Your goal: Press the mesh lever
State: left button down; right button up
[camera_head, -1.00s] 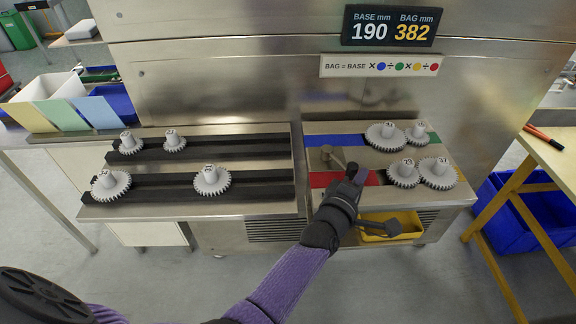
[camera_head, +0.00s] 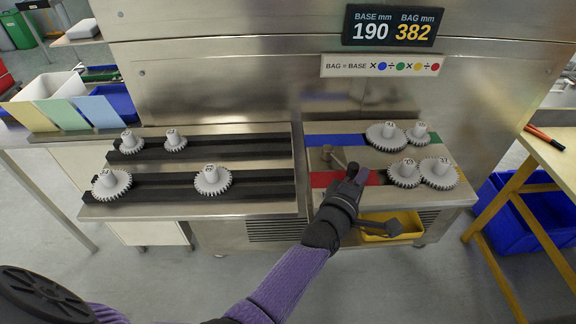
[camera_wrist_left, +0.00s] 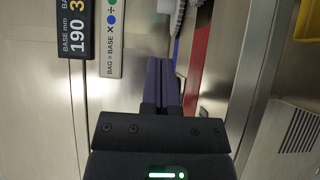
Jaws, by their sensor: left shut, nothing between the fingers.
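In the left wrist view the shut fingers (camera_wrist_left: 162,84) point at the worktop, and the lever is not visible there. My right gripper is not in view.
Several grey gears stand right of my left gripper, one nearest at the front (camera_head: 404,174). More gears sit on black rails (camera_head: 262,184) at left. A sign (camera_head: 394,25) hangs above.

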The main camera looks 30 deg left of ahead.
pick_arm(q)
jog(key=s+a+p, duration=0.1)
jog(key=s+p, duration=0.1)
jog(key=s, duration=0.8)
jog(key=shift+a, duration=0.2)
